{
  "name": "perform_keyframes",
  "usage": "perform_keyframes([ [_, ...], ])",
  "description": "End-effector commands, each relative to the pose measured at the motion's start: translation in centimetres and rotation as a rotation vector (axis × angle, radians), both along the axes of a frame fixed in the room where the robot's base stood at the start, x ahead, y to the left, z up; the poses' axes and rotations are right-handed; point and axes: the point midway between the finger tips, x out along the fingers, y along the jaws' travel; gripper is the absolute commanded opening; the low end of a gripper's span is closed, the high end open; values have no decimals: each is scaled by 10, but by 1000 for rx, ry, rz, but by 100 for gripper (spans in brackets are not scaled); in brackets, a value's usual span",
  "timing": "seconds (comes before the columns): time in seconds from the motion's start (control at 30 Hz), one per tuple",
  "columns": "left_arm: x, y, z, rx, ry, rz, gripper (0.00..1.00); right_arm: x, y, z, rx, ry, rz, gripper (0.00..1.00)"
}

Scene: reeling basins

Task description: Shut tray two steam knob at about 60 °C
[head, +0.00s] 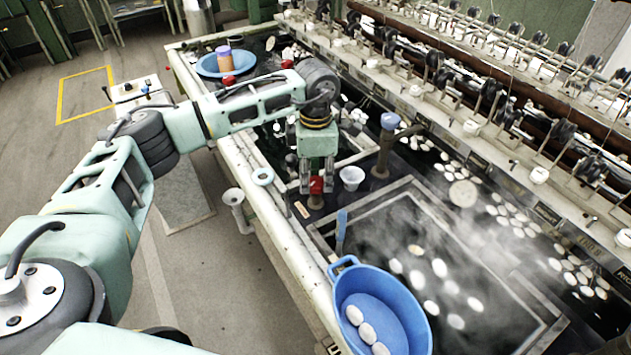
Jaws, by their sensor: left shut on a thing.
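My left gripper (316,190) points down at the near rim of the basins, its two fingers on either side of a red knob (317,184). It is shut on this knob, which stands on a short brown stem. The knob is beside the corner of a dark water tray (415,195) where white cocoons float and steam rises. No readable temperature display shows. My right gripper is not in view.
A blue basin (345,268) with white cocoons sits at the near edge. A blue-handled tool (341,228), a white cup (352,177) and a brown pipe (383,155) stand close to the gripper. Reeling machinery lines the far side.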

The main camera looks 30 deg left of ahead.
Motion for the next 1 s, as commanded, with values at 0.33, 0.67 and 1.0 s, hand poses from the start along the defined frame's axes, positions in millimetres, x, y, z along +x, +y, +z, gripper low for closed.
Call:
perform_keyframes([
  [0.33,6,3,4,6,-17,-228,3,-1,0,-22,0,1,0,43],
  [0.67,6,2,5,4,-18,-331,3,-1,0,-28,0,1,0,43],
  [1.0,6,1,6,3,-19,-344,3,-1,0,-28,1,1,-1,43],
])
